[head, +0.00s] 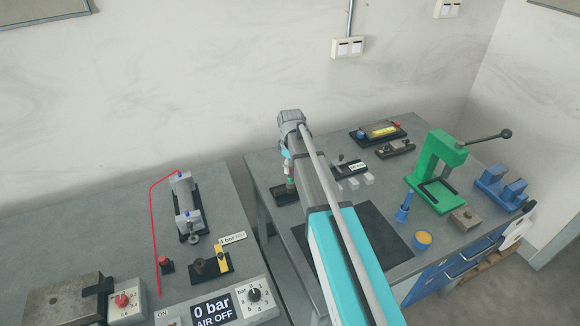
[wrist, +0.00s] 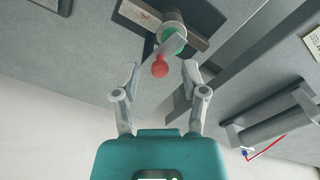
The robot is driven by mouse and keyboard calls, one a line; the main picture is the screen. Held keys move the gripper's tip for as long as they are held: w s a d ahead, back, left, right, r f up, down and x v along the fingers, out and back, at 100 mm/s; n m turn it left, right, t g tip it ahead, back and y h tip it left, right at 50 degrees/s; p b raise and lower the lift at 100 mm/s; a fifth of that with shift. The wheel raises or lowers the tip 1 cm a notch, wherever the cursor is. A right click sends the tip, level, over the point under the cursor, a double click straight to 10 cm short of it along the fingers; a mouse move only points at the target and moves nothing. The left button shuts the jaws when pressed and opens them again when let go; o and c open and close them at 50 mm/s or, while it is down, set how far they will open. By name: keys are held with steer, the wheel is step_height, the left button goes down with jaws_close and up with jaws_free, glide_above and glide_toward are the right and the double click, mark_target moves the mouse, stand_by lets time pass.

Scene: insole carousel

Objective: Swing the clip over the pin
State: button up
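In the wrist view a grey flat clip (wrist: 171,49) with a red ball knob (wrist: 160,69) at its end reaches toward my gripper (wrist: 161,66). My gripper is open, with one finger on each side of the knob; I cannot tell whether either touches it. I cannot make out the pin clearly. In the head view my gripper is small and partly hidden by my arm, above a black base (head: 284,196) at the bench's left side.
The left bench holds a cylinder fixture (head: 184,202) with a red hose and a panel reading "0 bar AIR OFF" (head: 212,308). A gap separates the benches.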

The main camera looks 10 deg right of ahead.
jaws_close()
steer(key=shift+a+m, duration=0.1)
steer(key=shift+m, duration=0.5)
jaws_free()
stand_by(0.4)
